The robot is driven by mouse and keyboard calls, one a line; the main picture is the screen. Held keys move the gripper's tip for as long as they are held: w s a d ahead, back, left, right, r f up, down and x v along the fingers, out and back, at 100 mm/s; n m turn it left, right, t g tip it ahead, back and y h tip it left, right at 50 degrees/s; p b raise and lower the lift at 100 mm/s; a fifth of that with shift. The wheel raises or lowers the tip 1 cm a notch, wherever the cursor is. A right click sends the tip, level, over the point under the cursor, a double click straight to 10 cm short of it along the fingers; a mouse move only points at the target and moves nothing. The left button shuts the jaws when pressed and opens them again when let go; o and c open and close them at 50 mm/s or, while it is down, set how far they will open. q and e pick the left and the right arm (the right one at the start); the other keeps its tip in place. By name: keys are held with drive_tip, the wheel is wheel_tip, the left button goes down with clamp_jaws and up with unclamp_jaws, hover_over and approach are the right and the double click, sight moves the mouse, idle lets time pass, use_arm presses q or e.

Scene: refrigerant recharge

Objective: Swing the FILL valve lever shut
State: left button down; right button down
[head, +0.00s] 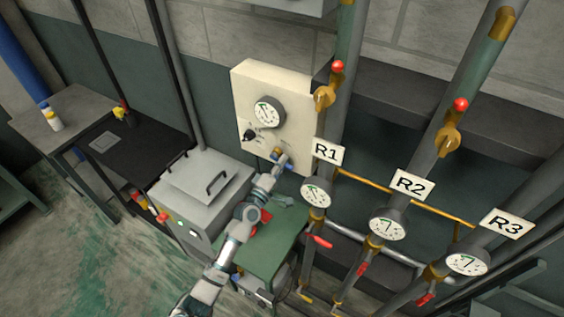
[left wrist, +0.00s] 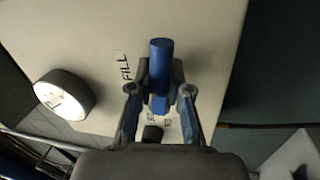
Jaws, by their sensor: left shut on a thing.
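The FILL valve lever (left wrist: 160,62) has a blue handle and stands out from the cream panel (head: 248,88), beside the printed word FILL in the left wrist view. My left gripper (left wrist: 160,88) is shut on the blue lever, with one finger on each side of it. In the head view my left gripper (head: 281,161) is at the lower part of the panel, where it hides most of the lever. A brass fitting (head: 277,151) shows just above it. The lever's exact angle is hard to tell. My right gripper is not in view.
A round gauge (head: 266,112) and a black knob (head: 249,135) are on the panel. Pipes with gauges and signs R1 (head: 326,151), R2 (head: 411,184) and R3 (head: 507,223) stand to the right. A grey machine (head: 203,180) and a green-topped cart (head: 262,243) stand below.

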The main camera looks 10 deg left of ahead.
use_arm(q)
drive_tip(key=shift+w+a+r+n+t+y+p, duration=0.15)
drive_tip(key=shift+r+n+t+y+p, duration=0.25)
drive_tip(key=shift+n, duration=0.6)
drive_tip(key=shift+r, duration=0.1)
drive_tip(key=c, duration=1.1)
unclamp_jaws()
drive_tip(key=shift+w+f, duration=0.1)
drive_tip(key=shift+f, duration=0.15)
drive_tip(key=v, duration=1.2)
drive_tip(key=shift+a+r, duration=0.1)
drive_tip(key=shift+a, duration=0.1)
drive_tip(key=shift+d, duration=0.1)
